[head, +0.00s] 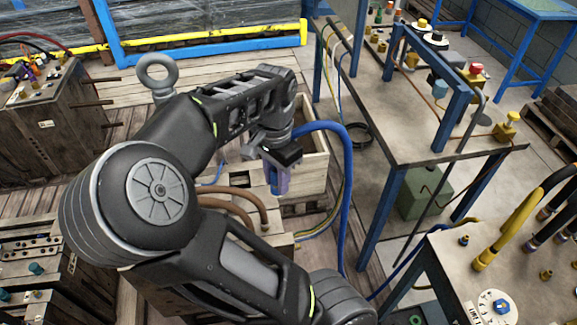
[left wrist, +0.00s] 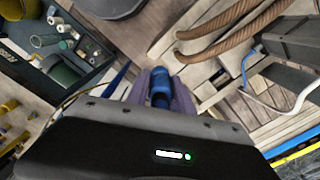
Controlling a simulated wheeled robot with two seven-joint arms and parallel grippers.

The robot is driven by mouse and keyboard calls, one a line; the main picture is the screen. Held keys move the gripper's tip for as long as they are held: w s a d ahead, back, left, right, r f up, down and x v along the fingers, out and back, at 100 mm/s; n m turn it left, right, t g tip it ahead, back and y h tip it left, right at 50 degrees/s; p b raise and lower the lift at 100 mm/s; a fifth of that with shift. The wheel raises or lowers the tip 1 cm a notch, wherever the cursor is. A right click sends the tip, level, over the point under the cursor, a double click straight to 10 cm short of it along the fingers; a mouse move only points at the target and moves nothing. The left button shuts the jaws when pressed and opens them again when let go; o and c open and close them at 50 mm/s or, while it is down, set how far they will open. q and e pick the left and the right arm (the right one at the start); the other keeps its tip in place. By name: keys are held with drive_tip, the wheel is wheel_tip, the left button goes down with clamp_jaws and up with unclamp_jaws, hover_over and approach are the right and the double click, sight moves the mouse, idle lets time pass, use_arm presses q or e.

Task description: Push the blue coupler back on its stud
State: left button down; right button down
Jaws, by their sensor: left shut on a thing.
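The blue coupler (left wrist: 160,86) shows in the left wrist view between the two purple fingers of my left gripper (left wrist: 161,74). The gripper is shut on it. In the head view my left gripper (head: 278,184) points down in front of the wooden crate, and its fingers hide most of the coupler. A thick blue hose (head: 346,190) arches up from beside the gripper and drops to the right. I cannot make out the stud in either view. My right gripper is not in view.
A wooden crate (head: 312,170) stands right behind the gripper. Brown hoses (head: 238,200) lie close on its left; they also show in the left wrist view (left wrist: 226,36). A blue-legged bench (head: 400,110) stands to the right. A dark tray of fittings (left wrist: 88,62) is at the left.

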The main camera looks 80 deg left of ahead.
use_arm(q)
drive_tip(key=shift+s, duration=0.15)
drive_tip(key=shift+w, duration=0.2)
drive_tip(key=w+d+n, duration=0.2)
drive_tip(key=w+d, duration=0.3)
drive_tip(key=w, duration=1)
drive_tip(key=w+d+n, duration=0.2)
drive_tip(key=w+d, duration=0.4)
drive_tip(key=w, duration=0.9)
drive_tip(key=w+d+n, duration=0.2)
drive_tip(key=w+d, duration=0.3)
drive_tip(key=w, duration=1)
wheel_tip(320, 180, down, 5)
drive_tip(key=b, duration=0.4)
drive_tip(key=shift+s+f+b, duration=0.1)
drive_tip(key=shift+f+b, duration=0.05)
drive_tip(key=shift+b, duration=0.15)
drive_tip(key=shift+f+b, duration=0.4)
drive_tip(key=shift+f, duration=0.45)
drive_tip(key=shift+d, duration=0.1)
drive_tip(key=shift+f, duration=0.2)
